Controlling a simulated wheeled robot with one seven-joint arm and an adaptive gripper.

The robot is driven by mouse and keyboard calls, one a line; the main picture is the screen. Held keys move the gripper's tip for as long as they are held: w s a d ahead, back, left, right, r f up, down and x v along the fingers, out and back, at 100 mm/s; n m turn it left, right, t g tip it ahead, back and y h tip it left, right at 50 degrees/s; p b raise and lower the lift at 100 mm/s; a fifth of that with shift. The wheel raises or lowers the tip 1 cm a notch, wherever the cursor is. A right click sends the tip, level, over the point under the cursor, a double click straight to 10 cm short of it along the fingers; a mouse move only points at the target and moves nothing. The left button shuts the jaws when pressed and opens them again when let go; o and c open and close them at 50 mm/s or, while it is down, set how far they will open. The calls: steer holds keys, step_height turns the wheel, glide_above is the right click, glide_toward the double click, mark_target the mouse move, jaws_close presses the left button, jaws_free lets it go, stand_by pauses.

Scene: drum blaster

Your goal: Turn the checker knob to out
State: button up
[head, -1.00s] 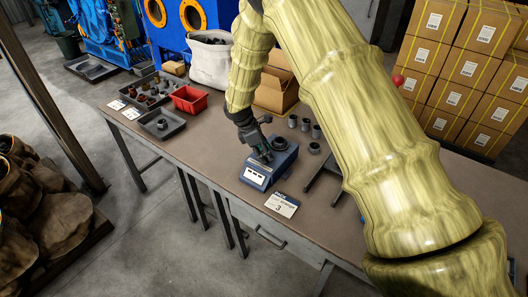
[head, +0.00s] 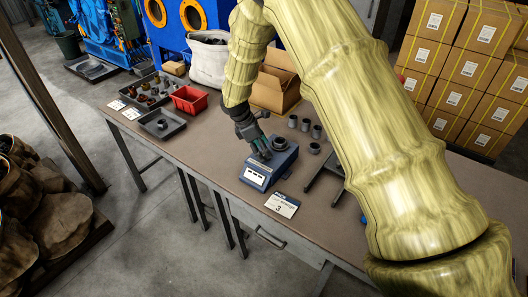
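The checker (head: 257,174) is a small blue box with a pale display on its front, standing on the bench near the front edge. A dark round part (head: 281,143) sits on its top at the back right. My gripper (head: 262,155) points down over the checker's top left, with its fingers at or just above the surface. The knob cannot be made out; the fingers may hide it. At this size I cannot tell whether the fingers are shut on anything or touching the box.
A white card marked 3 (head: 282,205) lies right of the checker. Several grey cups (head: 304,125) and a dark stand (head: 324,178) are to the right. A red bin (head: 189,99), grey trays (head: 162,124) and an open carton (head: 275,89) stand behind. The bench (head: 208,158) is clear left of the checker.

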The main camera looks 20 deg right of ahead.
steer(key=v, duration=0.9)
steer(key=shift+r, duration=0.25)
